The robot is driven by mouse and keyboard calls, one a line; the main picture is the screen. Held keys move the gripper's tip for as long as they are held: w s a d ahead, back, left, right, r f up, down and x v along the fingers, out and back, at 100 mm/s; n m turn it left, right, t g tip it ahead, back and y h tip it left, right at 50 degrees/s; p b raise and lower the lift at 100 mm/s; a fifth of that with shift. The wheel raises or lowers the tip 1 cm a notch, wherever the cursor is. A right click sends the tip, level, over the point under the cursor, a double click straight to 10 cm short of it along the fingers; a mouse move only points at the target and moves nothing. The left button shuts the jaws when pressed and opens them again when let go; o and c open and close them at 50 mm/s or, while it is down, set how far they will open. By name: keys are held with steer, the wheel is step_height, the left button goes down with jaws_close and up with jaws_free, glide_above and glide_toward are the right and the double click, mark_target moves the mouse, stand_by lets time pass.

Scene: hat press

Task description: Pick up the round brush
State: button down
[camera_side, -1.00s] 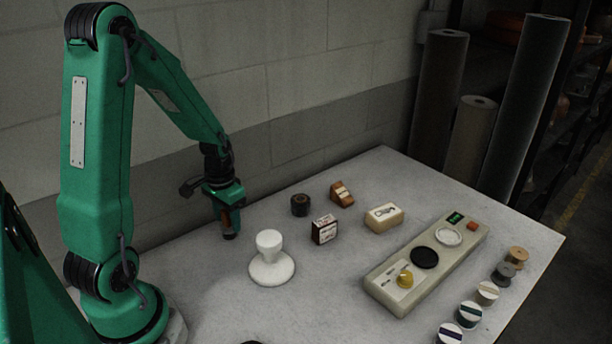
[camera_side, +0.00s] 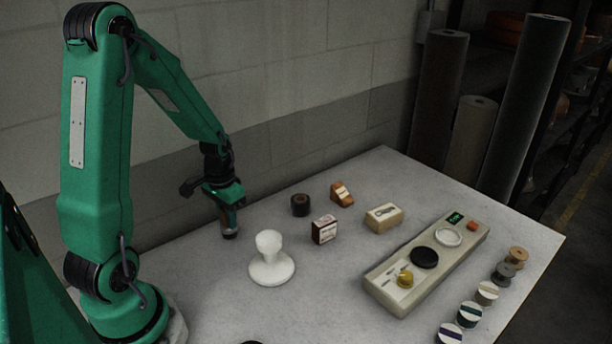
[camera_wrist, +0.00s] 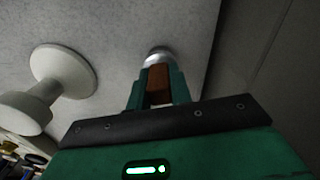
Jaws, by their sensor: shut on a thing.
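The round brush (camera_side: 230,233) stands upright at the back left of the table, with a brown handle and a lighter metal-like lower part. My gripper (camera_side: 228,207) is over it with its fingers down and shut on the handle. In the wrist view the brush (camera_wrist: 158,80) shows its brown handle between the two green fingers of my gripper (camera_wrist: 157,92), with the silvery round part just beyond the tips. I cannot tell whether its lower end touches the table.
A white hat stand (camera_side: 271,262) is close to the right of the brush. Behind it are a dark roll (camera_side: 300,205), a small box (camera_side: 324,230), an orange-brown block (camera_side: 342,194) and a cream block (camera_side: 384,217). A control panel (camera_side: 426,262) and several spools (camera_side: 487,292) lie farther right.

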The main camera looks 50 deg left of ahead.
steer(key=shift+r, duration=4.95)
steer(key=shift+w, duration=0.1)
